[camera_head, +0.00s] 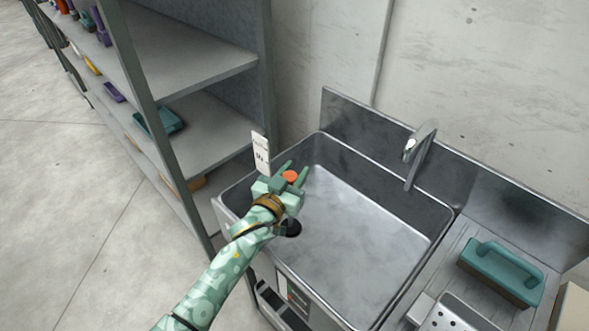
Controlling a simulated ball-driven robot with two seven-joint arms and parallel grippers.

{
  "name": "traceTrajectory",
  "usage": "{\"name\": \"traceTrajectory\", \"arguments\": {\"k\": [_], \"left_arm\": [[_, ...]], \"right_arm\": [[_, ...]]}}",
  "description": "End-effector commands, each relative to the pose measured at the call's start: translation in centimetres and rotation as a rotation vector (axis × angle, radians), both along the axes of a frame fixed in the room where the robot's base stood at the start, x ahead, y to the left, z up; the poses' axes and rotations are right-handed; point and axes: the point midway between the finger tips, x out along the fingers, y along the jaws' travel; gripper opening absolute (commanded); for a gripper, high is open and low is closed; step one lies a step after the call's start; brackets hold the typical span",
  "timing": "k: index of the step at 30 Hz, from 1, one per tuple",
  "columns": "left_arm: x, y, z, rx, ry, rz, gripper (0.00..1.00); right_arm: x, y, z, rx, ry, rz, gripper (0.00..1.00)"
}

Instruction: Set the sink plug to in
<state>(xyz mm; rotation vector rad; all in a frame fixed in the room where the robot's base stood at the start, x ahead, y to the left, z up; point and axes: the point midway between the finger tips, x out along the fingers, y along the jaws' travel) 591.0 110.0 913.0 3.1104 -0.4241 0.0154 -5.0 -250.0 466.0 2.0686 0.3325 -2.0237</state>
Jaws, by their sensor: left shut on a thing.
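The metal sink (365,242) has a deep, empty-looking basin. My left gripper (292,172) reaches in from the left over the basin's left side. Its green fingers are shut on a small orange thing (290,177), which may be the sink plug. A round black spot (291,228), which looks like the drain, shows below the gripper near the basin's front left and is partly hidden by my arm. A small white sign (260,152) with dark print stands just behind the gripper. My right gripper does not show.
A curved faucet (416,150) rises at the sink's back right. A teal-handled brush or block (500,270) lies on the right-hand drainboard (447,283). A grey shelf rack (190,65) stands close on the left. The basin's middle is clear.

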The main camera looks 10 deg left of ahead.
Motion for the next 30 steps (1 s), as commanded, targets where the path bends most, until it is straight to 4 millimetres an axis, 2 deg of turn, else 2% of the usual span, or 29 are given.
{"name": "traceTrajectory", "arguments": {"k": [1, 3, 4, 6, 17, 22, 30], "left_arm": [[-0.2, 0.0, -0.6, 0.006, 0.015, 0.000, 0.00], [-0.2, 0.0, -0.7, 0.007, 0.017, 0.000, 0.00], [-0.3, 0.0, -0.7, 0.007, 0.017, 0.000, 0.36], [-0.3, 0.0, -0.7, 0.007, 0.017, 0.000, 0.55], [-0.2, 0.0, 0.2, 0.005, 0.009, 0.000, 0.55], [-0.3, 0.0, 3.6, 0.007, 0.009, -0.001, 0.55], [-5.6, -1.0, 9.6, 0.003, 0.011, -0.001, 0.55]], "right_arm": [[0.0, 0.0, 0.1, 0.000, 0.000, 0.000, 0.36], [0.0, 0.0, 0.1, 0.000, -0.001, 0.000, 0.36], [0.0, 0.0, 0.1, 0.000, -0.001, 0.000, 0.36], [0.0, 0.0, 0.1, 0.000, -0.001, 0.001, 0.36], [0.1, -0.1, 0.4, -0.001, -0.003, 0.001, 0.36], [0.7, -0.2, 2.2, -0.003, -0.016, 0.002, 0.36], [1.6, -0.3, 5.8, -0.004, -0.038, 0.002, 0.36]]}}
